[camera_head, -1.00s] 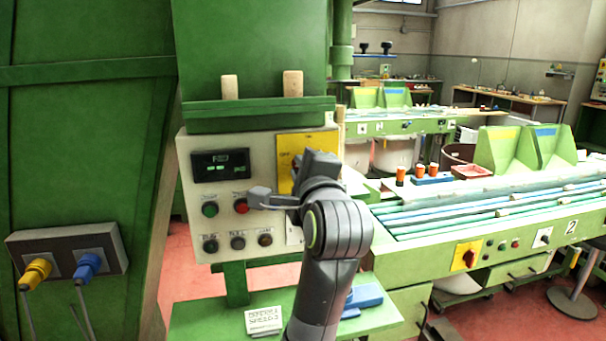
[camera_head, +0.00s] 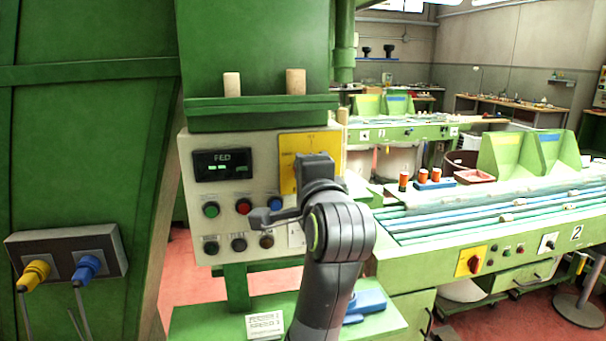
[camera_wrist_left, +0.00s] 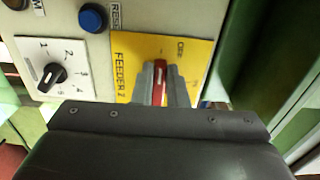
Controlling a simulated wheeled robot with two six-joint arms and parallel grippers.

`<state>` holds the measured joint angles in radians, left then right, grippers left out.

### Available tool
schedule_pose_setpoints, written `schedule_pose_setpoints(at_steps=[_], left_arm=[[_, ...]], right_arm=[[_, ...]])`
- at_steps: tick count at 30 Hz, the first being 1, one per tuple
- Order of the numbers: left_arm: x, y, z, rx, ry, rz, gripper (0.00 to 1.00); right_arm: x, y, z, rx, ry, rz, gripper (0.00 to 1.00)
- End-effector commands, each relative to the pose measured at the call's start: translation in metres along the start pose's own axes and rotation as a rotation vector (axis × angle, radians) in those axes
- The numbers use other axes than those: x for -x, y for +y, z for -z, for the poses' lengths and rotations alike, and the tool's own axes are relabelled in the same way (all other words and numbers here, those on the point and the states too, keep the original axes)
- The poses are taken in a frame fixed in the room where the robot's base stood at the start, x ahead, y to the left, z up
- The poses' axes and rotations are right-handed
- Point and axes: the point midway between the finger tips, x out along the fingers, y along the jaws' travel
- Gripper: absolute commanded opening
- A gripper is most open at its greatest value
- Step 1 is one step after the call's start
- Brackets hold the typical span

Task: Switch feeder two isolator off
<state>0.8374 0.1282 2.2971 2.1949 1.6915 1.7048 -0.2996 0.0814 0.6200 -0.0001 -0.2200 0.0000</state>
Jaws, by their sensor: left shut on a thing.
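The feeder 2 isolator is a red handle (camera_wrist_left: 160,84) on a yellow plate (camera_wrist_left: 202,56) lettered FEEDER 2 and OFF in the left wrist view. My left gripper (camera_wrist_left: 162,92) is shut on the red handle, one grey finger on each side. The handle points up in that picture, near the OFF lettering. In the head view my left gripper (camera_head: 303,187) is in front of the yellow plate (camera_head: 325,143) on the control panel (camera_head: 268,165) and hides the handle. My right gripper is not in view.
A blue RESET button (camera_wrist_left: 92,17) and a numbered black selector knob (camera_wrist_left: 55,75) are close to the plate. The panel has a lit display (camera_head: 222,165) and several buttons. Another yellow plate with a red switch (camera_head: 471,261) is on the conveyor (camera_head: 400,275) at right.

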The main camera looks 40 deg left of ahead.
Motion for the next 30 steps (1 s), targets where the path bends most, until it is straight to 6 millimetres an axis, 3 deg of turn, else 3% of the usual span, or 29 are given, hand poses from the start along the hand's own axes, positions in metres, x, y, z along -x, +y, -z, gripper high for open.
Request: schedule_pose_setpoints(at_steps=[2,3,8,20,30], left_arm=[[0.0,0.0,0.0,0.002,-0.001,-0.001,0.0],[0.0,0.0,0.0,0.002,-0.001,-0.001,0.14],[0.0,0.0,0.0,0.001,0.0,-0.001,0.35],[0.005,0.001,0.001,0.001,0.003,-0.001,0.35],[0.042,0.003,0.002,0.007,0.006,-0.002,0.35]], right_arm=[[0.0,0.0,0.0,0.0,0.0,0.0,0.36],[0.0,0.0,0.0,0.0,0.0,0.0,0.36],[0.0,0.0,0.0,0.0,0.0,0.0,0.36],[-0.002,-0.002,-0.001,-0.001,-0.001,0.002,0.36],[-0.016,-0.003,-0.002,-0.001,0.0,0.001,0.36]])
